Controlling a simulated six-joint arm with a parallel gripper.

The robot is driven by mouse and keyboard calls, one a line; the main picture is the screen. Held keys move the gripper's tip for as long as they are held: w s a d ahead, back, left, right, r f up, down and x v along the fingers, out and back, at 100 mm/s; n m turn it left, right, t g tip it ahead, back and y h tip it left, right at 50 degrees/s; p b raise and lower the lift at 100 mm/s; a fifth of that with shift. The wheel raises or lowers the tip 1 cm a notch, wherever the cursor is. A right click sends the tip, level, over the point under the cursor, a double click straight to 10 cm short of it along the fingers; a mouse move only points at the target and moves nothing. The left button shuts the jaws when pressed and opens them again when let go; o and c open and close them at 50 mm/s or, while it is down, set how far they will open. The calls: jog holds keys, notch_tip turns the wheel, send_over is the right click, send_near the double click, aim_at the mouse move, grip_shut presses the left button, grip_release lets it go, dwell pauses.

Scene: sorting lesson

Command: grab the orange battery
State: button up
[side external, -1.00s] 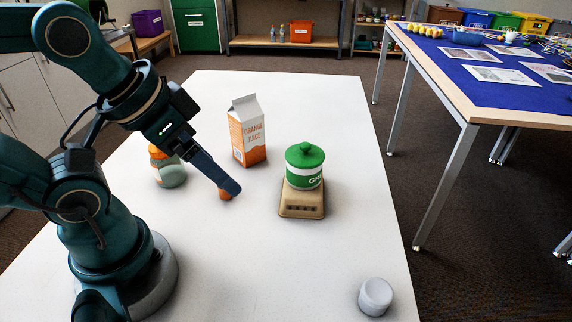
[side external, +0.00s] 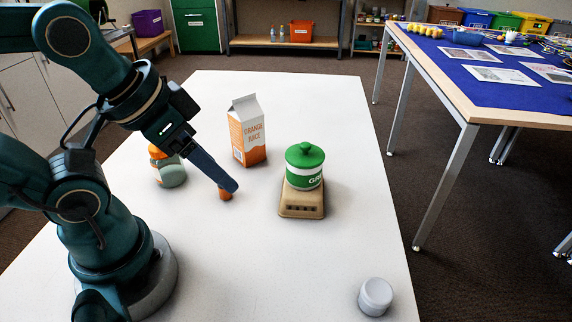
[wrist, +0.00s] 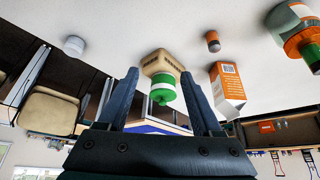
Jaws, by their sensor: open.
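The orange battery (side external: 225,194) is a small cylinder standing on the white table. In the side view its upper part is hidden behind a finger of my gripper (side external: 233,186). In the wrist view the battery (wrist: 213,43) shows with a dark end, up and to the right of both fingers, outside the gap between them. My gripper (wrist: 160,74) is open, its fingers wide apart and holding nothing.
An orange juice carton (side external: 247,132) stands behind the battery. A green-lidded jar (side external: 305,165) sits on a tan scale (side external: 302,203) to its right. An orange-topped bottle (side external: 170,172) stands left; a grey-white knob-like object (side external: 375,297) is front right.

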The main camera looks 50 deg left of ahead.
notch_tip(320, 180, up, 4)
jog(key=s+a+f+m+g+y, duration=0.1)
jog(key=a+f+m+y, duration=0.2)
jog(key=m, duration=0.4)
jog(key=a+f+m+g+y, duration=0.1)
jog(key=a+m+y, duration=0.2)
jog(key=a+m, duration=0.25)
jog(key=w+a+r+m+t+y, duration=0.2)
jog(key=w+r+m+t+y, duration=0.35)
jog(key=m, duration=0.75)
jog(key=shift+g+h, duration=0.35)
jog(key=shift+g, duration=0.1)
jog(key=f, duration=1.9)
jog(key=shift+w+d+f, duration=0.1)
jog(key=shift+w+f, duration=0.05)
jog(key=shift+w, duration=0.1)
jog(key=shift+x, duration=2.55)
